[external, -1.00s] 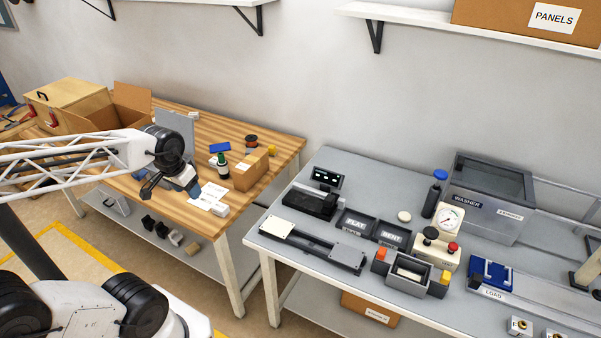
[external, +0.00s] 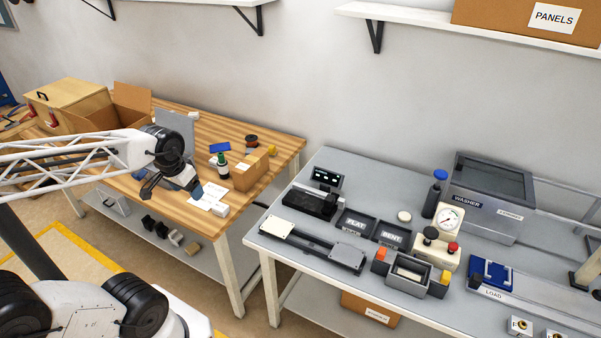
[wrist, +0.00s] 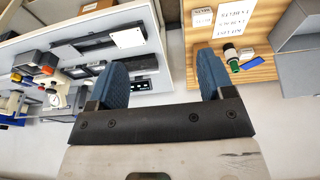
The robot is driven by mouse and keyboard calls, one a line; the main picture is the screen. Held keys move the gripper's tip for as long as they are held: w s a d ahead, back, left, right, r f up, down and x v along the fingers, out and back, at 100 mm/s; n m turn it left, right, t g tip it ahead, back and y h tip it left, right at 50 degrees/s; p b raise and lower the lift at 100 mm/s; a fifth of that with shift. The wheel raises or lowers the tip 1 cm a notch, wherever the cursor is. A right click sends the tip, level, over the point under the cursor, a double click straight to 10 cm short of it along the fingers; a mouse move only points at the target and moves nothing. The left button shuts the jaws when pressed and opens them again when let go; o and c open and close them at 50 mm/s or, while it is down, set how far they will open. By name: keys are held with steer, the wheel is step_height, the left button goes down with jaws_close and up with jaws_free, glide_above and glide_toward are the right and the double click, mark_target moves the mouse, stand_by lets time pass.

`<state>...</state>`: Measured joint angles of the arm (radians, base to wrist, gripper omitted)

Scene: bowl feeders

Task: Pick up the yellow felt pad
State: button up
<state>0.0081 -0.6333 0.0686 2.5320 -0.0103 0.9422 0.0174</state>
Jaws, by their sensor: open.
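No flat yellow pad can be made out clearly. A small yellow item (external: 272,151) lies at the back right of the wooden bench, partly behind a cardboard box; it is too small to identify. Another yellow piece (external: 445,276) shows beside the grey tray on the grey table. My gripper (external: 172,191) is over the wooden bench, left of the white papers, apart from both yellow items. In the wrist view my gripper (wrist: 161,63) has its two blue fingers wide apart with nothing between them.
The cardboard box (external: 250,171), green bottle (external: 222,164) and blue item (external: 220,147) stand on the wooden bench. The grey table holds a washer (external: 490,208), a gauge unit (external: 444,228) and black trays. A gap separates the two tables.

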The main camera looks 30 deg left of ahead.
steer(key=shift+w, duration=0.1)
steer(key=m+g+y, duration=0.3)
steer(key=m+y, duration=0.7)
steer(key=m, duration=0.3)
glide_above(274, 147)
steer(key=s+d, duration=0.3)
steer(key=s, duration=0.4)
steer(key=s+d, duration=0.3)
steer(key=s, duration=0.3)
step_height(274, 147, down, 12)
steer(key=w+f+m, duration=0.1)
steer(key=w+f, duration=0.3)
steer(key=w+f+m+y, duration=0.1)
steer(key=w+f+m, duration=0.1)
steer(key=w+f, duration=0.2)
steer(key=w+f+m+y, duration=0.1)
steer(key=w+f, duration=0.4)
steer(key=shift+w+a+f+m, duration=0.1)
steer(key=shift+a+f+m, duration=0.1)
steer(key=shift+f+m, duration=0.2)
steer(key=shift+x, duration=1.25)
